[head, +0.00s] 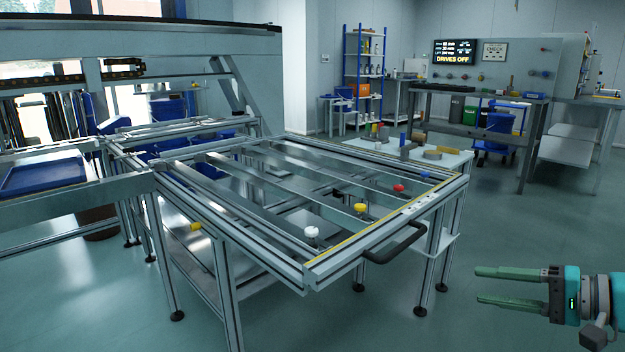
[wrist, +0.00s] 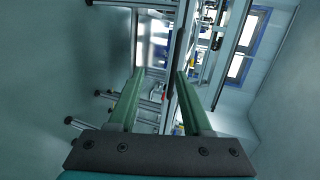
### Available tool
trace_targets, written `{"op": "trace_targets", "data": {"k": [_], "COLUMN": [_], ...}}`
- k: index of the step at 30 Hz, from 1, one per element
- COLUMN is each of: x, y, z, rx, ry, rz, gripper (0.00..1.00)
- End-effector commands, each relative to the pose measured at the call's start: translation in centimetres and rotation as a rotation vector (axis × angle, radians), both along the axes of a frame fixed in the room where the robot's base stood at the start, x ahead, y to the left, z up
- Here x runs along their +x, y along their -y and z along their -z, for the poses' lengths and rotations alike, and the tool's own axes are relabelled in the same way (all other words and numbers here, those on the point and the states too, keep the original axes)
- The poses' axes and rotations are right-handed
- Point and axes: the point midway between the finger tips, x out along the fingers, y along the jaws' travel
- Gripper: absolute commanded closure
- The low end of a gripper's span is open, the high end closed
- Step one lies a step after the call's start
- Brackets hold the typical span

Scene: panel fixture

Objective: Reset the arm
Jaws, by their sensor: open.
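My gripper (head: 478,285) is at the lower right of the head view, with two green fingers spread apart and nothing between them. It points left, toward the panel fixture (head: 410,208), and is apart from it. In the wrist view my gripper (wrist: 155,88) shows both green fingers open, with the fixture's metal rails and legs (wrist: 182,50) beyond them, turned sideways. The rest of my arm is mostly out of the head view.
The fixture frame carries a black handle (head: 395,243) and white (head: 311,233), yellow (head: 360,209) and red (head: 398,188) knobs. A small table (head: 455,160) with parts stands behind it. A workbench (head: 480,93) is at the back right. The floor around my gripper is clear.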

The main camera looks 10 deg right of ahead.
Motion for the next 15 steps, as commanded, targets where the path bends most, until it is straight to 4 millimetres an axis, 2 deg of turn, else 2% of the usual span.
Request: {"op": "trace_targets", "data": {"k": [8, 11, 15], "x": [0.8, 0.5, -1.1], "y": [-7.6, -11.0, -17.0], "z": [0.4, 1.0, 2.2], "rx": [-0.106, -0.163, -0.29], "ry": [-0.105, -0.159, -0.26], "rz": [-0.173, -0.255, -0.404], "gripper": [0.51, 0.51, 0.51]}}
